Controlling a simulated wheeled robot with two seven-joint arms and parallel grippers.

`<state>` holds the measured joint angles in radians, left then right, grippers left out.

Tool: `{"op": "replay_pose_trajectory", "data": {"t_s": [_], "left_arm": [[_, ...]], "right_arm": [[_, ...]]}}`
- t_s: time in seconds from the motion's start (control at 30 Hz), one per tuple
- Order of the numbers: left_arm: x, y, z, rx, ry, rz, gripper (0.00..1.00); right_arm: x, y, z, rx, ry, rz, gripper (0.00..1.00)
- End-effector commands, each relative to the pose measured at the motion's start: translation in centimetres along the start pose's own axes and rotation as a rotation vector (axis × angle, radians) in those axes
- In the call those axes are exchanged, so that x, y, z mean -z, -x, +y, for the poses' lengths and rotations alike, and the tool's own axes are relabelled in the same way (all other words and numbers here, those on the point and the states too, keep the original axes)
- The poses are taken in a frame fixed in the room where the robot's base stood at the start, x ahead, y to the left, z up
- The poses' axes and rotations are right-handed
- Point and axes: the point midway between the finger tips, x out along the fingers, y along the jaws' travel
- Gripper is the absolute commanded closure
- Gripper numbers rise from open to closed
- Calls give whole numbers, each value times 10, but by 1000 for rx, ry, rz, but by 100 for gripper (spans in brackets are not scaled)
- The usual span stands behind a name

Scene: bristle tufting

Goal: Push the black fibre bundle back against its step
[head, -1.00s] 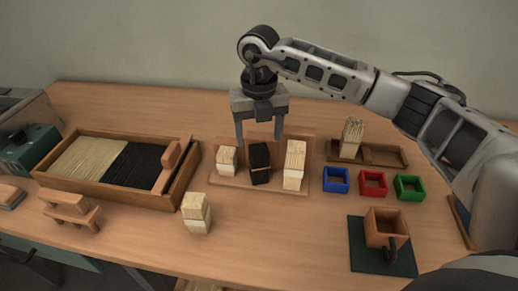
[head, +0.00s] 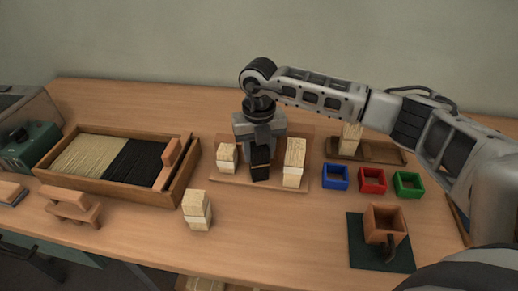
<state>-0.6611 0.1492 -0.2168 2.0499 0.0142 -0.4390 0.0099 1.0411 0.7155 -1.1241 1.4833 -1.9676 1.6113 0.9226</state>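The black fibre bundle (head: 260,168) stands upright in the middle of a wooden stepped holder (head: 222,183), between a short pale bundle (head: 226,158) on its left and a taller pale bundle (head: 294,163) on its right. My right gripper (head: 262,146) is low over the black bundle, pointing down. Its fingers overlap the bundle's top in the head view, and I cannot tell whether they touch it or how far apart they are. The step behind the black bundle is hidden by the gripper. My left gripper is not in view.
A tray (head: 189,186) of pale and black fibres lies left. A loose pale bundle (head: 197,211) stands in front. Blue (head: 335,178), red (head: 372,181) and green (head: 408,185) boxes stand right, near a wooden rack (head: 385,154) and a mug-like wooden cup (head: 385,222).

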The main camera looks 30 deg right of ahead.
Motion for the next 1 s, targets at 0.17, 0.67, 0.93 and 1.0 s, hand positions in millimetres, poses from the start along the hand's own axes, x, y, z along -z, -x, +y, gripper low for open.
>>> {"op": "replay_pose_trajectory", "data": {"t_s": [0.17, 0.67, 0.93, 1.0], "left_arm": [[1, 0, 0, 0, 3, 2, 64], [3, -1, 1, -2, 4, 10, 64], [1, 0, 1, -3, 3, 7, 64], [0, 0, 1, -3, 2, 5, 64]], "right_arm": [[-1, 0, -1, 0, -1, -1, 83], [-13, 2, -14, 2, -12, -10, 82], [-14, 3, -17, 4, -17, -11, 33], [-14, 3, -17, 4, -17, -10, 33]]}}
